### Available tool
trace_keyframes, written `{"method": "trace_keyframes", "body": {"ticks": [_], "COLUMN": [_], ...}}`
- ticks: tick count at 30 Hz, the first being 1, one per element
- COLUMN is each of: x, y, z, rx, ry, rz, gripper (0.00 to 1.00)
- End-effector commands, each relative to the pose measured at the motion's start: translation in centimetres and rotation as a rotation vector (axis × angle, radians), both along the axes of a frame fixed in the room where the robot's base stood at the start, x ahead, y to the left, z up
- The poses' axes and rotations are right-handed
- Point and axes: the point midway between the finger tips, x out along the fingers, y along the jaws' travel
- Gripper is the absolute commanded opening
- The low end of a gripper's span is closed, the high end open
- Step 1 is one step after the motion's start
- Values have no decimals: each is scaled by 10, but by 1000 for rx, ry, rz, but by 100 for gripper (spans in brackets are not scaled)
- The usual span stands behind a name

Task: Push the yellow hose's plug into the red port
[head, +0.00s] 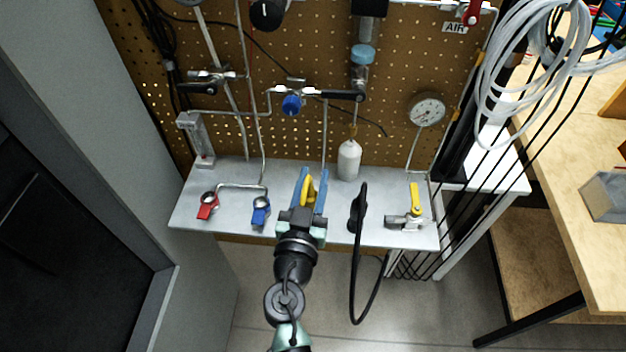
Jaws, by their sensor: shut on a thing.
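My gripper (311,186) is over the middle of the grey metal shelf, its blue fingers pointing toward the pegboard. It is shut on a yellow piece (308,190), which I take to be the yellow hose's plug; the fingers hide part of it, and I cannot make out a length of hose. The red port (207,207) is at the shelf's left front, a red part with a round metal top. It is apart from my gripper, to its left. A similar blue port (260,212) sits between them.
The shelf (385,180) also holds a white bottle (349,160), a yellow-handled valve (415,200) and a black hose loop (360,270) hanging over its front. The pegboard behind carries pipes and a gauge (427,109). A grey cabinet stands left, a wooden bench (570,140) right.

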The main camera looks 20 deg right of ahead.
Motion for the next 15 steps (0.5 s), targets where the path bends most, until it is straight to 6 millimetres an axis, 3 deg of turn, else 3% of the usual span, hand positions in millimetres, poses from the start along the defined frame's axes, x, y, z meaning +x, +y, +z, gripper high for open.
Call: {"method": "trace_keyframes", "body": {"ticks": [15], "x": [0], "y": [0], "z": [23], "rx": [-1], "ry": [0], "rz": [0], "gripper": [0]}}
